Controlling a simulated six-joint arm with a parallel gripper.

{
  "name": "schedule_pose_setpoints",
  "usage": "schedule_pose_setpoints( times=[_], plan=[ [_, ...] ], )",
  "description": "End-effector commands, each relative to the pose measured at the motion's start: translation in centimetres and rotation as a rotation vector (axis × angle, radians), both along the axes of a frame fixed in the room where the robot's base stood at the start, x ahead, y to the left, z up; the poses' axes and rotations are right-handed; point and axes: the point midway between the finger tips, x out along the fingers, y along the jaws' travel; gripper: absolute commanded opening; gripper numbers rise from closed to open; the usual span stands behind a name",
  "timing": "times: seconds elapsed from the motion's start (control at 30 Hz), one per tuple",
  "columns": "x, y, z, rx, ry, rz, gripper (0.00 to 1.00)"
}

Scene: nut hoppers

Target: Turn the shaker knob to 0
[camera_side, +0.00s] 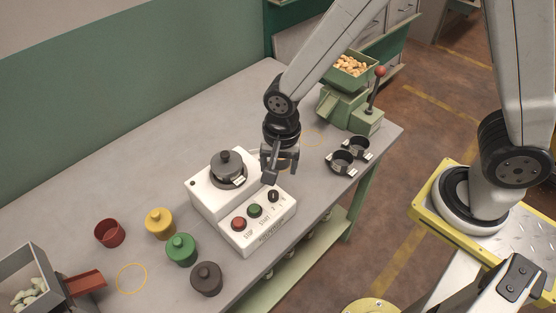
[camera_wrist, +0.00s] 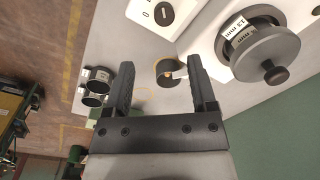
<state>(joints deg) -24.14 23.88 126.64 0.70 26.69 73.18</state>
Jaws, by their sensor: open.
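The shaker is a white box (camera_side: 221,205) on the grey table, with a grey lidded pot (camera_side: 228,168) on top. Its sloped front panel carries a red button (camera_side: 239,224), a green button (camera_side: 255,210) and a small black knob (camera_side: 273,196) at the right. The knob (camera_wrist: 164,13) also shows at the top edge of the wrist view, with a printed 0 beside it; its exact setting is unclear. My gripper (camera_side: 280,170) is open, above and beside the knob, apart from it. In the wrist view its fingers (camera_wrist: 160,64) hold nothing.
Two black cup holders (camera_side: 348,156) and a green hopper with nuts (camera_side: 350,66) stand at the right. The back of the table is clear.

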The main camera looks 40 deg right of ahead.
Motion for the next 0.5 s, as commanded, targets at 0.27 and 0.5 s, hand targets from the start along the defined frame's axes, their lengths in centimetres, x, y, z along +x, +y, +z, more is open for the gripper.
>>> schedule_pose_setpoints(
  times=[0.27,0.5],
  plan=[
    [-0.06,1.41,-0.66,-0.002,0.017,-0.077,0.73],
    [-0.04,1.38,-0.87,-0.003,0.017,-0.077,0.73]
  ],
)
